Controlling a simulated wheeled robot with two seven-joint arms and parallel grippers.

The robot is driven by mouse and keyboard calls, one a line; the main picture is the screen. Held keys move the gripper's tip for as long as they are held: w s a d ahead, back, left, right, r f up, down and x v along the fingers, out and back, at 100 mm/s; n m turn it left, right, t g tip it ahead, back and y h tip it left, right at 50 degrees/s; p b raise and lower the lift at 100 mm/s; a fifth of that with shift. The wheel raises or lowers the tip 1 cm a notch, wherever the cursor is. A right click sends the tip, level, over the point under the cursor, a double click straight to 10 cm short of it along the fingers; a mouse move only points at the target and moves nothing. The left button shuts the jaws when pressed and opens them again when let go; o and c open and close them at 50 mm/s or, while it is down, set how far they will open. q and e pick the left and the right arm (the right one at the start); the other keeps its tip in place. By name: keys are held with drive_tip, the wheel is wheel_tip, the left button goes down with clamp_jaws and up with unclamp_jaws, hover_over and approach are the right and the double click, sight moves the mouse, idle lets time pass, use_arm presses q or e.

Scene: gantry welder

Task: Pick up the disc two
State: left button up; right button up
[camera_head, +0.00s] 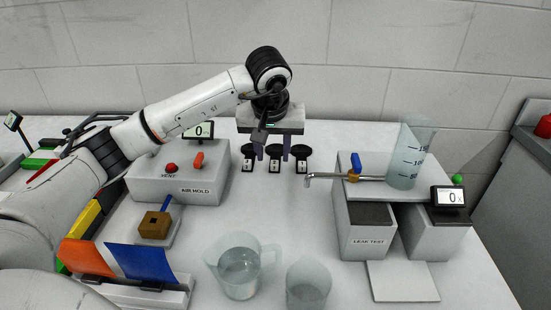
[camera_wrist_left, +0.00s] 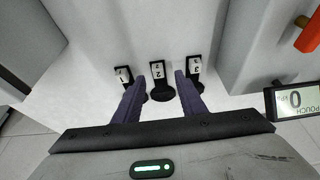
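Disc two is a black round disc with a white label marked 2. In the left wrist view disc two (camera_wrist_left: 163,93) lies in the middle of a row of three, between disc one (camera_wrist_left: 124,76) and disc three (camera_wrist_left: 194,67). In the head view disc two (camera_head: 274,153) shows behind and between my left gripper's fingers. My left gripper (camera_head: 272,158) is open and empty, pointing down over the row. It also shows in the left wrist view (camera_wrist_left: 159,92), with one finger on each side of disc two. I cannot tell the exact height of the fingertips. My right gripper is not in view.
The air mold box (camera_head: 180,188) stands left of the discs. The leak test unit (camera_head: 365,238) stands to the right, with a pipe reaching toward the discs and a beaker (camera_head: 408,160) on top. Two clear vessels (camera_head: 240,272) (camera_head: 307,288) stand in front. The table between is clear.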

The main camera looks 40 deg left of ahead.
sight(274, 163)
use_arm(q)
drive_tip(key=x, duration=0.3)
drive_tip(key=shift+d+f, duration=0.15)
drive_tip(key=shift+f, duration=0.1)
drive_tip(key=shift+c, duration=0.3)
clamp_jaws()
